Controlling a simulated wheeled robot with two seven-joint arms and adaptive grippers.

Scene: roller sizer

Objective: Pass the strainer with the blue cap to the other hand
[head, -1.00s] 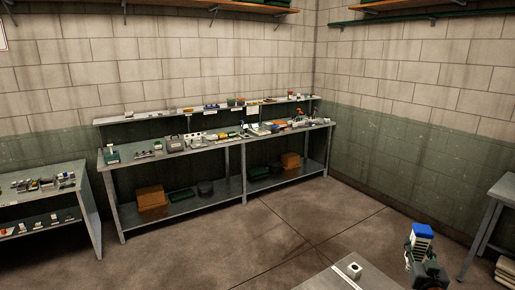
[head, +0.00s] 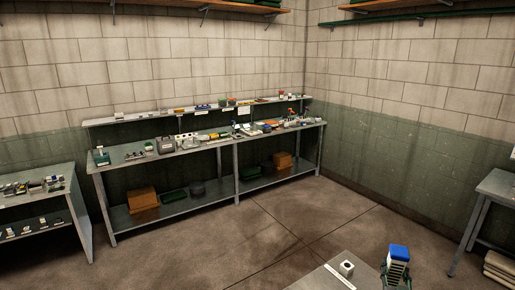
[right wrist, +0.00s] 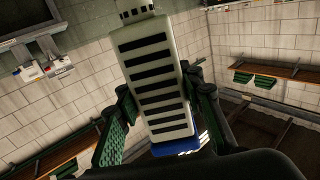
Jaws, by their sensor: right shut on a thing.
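The strainer (head: 399,270) is a pale slotted body with a blue cap (head: 399,252) on its upper end. It stands roughly upright at the lower right of the head view. My right gripper (head: 397,284) is shut on it, low in that view and partly cut off by the bottom edge. In the right wrist view the strainer (right wrist: 155,85) shows white with a column of black slots, between the two dark green fingers (right wrist: 160,118). Its blue cap (right wrist: 178,147) is partly hidden there. My left gripper is not in view.
A grey table (head: 318,280) at the bottom carries a small pale block with a dark hole (head: 346,269) and a white strip. A long bench (head: 140,158) with many small items stands along the back wall. Another bench (head: 497,187) is at right. Open floor lies between.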

